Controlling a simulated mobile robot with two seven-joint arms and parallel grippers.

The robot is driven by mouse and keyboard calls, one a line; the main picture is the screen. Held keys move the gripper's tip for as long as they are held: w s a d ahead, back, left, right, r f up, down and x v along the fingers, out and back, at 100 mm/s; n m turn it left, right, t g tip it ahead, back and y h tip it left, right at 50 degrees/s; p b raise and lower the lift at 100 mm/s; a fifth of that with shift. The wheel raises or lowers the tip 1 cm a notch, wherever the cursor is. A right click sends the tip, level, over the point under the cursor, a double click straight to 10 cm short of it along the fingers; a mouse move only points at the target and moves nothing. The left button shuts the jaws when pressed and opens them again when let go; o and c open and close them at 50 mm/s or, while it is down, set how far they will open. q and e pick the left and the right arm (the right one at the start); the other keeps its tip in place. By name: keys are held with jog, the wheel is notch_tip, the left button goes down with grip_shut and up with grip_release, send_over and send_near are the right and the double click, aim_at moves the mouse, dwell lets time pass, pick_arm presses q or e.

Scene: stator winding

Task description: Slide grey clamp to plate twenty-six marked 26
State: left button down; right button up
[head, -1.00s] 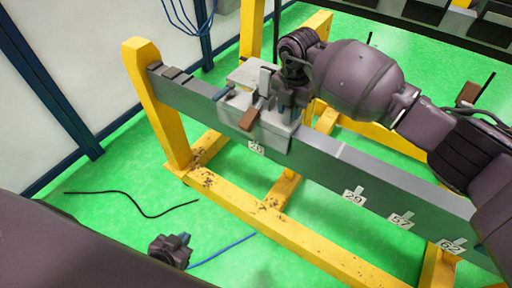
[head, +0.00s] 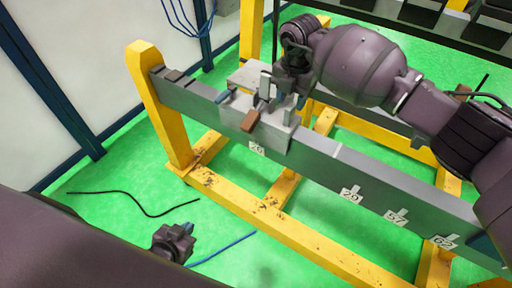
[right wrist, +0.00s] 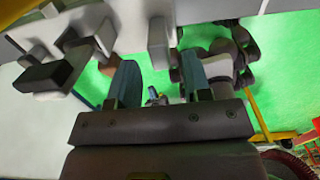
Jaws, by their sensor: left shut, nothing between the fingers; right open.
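The grey clamp (head: 277,133) sits around the long grey beam near its left end, with a brown-tipped lever (head: 251,120) and upright grey pieces on top. A white plate (head: 257,149) is on the beam's front face just under the clamp; its number looks like 20 or 26. My right gripper (head: 289,100) is open just above the clamp's right part. In the right wrist view its blue fingers (right wrist: 160,78) stand apart with a grey upright piece (right wrist: 158,42) beyond the gap. My left gripper (head: 183,232) is shut and empty, low at the left, far from the clamp.
The grey beam (head: 330,170) rests on a yellow frame (head: 166,110). Plates marked 29 (head: 351,194), 57 or 67 (head: 396,217) and 62 (head: 444,242) follow to the right. A black cable lies on the green floor (head: 110,165). The beam right of the clamp is clear.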

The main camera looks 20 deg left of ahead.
jog(key=shift+r+p, duration=1.35)
jog(key=shift+r, duration=1.5)
pick_arm(q)
jog(key=shift+t, duration=0.3)
jog(key=r, duration=0.2)
jog(key=w+r, duration=0.1)
jog(key=r, duration=0.1)
jog(key=shift+r, duration=0.15)
